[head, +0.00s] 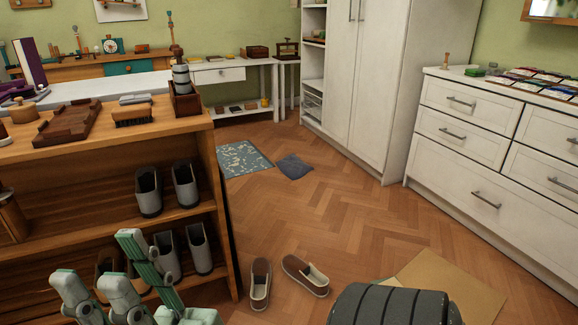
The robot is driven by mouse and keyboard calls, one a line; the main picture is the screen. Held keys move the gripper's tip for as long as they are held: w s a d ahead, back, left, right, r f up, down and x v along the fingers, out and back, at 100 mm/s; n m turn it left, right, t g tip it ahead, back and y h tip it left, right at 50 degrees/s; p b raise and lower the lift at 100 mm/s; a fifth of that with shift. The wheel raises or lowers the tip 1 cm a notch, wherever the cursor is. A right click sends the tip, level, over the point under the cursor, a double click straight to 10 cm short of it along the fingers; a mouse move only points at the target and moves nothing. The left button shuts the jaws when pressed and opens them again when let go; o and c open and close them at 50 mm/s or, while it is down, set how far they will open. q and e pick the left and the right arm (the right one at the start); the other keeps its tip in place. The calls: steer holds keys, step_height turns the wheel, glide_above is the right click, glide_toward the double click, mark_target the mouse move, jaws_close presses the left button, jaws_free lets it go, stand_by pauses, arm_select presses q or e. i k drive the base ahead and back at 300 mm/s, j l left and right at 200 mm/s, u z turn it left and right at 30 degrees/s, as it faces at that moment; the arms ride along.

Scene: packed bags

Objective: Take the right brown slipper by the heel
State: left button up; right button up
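A pair of brown slippers with pale insides lies on the wooden floor, just right of the shelf unit. The right brown slipper (296,268) is turned at a slant, with its pale opening toward the lower right. The left brown slipper (261,270) points roughly along the view, apart from the other.
The wooden shelf unit (226,220) holds several grey shoes and stands left of the slippers. A dark ribbed rounded object (395,305) fills the lower middle, beside a tan flat sheet (455,285). A blue mat (240,158) and grey cloth (294,167) lie farther back. The middle floor is clear.

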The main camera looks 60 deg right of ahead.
mark_target(261, 272)
steer(key=j+z, duration=0.15)
steer(key=z, duration=0.35)
steer(key=j+z, duration=0.15)
steer(key=z, duration=0.3)
steer(key=j+z, duration=0.15)
steer(key=z, duration=0.35)
steer(key=j+z, duration=0.2)
steer(key=z, duration=0.3)
steer(key=i+j, duration=0.2)
steer(key=i, duration=0.15)
steer(key=i+z, duration=0.05)
